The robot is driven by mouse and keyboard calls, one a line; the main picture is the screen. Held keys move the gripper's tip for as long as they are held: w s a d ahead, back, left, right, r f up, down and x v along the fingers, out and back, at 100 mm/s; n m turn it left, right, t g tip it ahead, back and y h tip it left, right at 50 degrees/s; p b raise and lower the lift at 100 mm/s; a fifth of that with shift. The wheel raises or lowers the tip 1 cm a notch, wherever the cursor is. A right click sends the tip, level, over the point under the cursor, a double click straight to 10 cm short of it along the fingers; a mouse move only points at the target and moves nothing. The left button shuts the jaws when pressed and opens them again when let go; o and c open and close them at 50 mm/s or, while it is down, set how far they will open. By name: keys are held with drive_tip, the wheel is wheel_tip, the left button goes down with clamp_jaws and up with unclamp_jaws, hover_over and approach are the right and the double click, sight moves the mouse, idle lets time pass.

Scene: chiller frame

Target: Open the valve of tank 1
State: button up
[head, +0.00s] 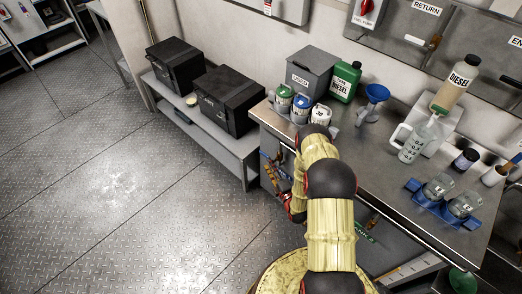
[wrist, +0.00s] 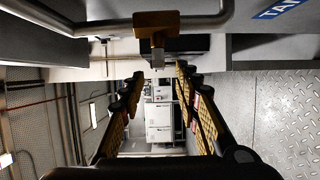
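In the wrist view, a brass-coloured valve piece (wrist: 156,22) sits at the top middle, on a grey metal pipe (wrist: 90,27). A blue label (wrist: 278,9) with white letters starting "TAN" is cut off at the top right; its number is out of view. My gripper (wrist: 160,82) is open and empty, its two yellow-and-black fingers spread wide. The valve piece is above the gap between the fingertips, and I see no contact. In the head view, my arm reaches down past the bench's left end and largely hides the gripper and the valve area.
The steel bench (head: 375,135) holds a used-parts box (head: 306,75), a green bottle (head: 345,82), several small cans, a blue funnel (head: 373,98), a jug (head: 413,140) and jars in a blue tray (head: 440,205). Black cases (head: 228,98) stand on a low shelf. The floor left is clear.

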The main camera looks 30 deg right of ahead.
sight(265, 156)
drive_tip(key=w+b, duration=0.2)
drive_tip(key=w, duration=0.5)
drive_tip(key=shift+w+d, duration=0.15)
drive_tip(key=shift+c, duration=0.3)
drive_tip(key=c, duration=0.8)
clamp_jaws()
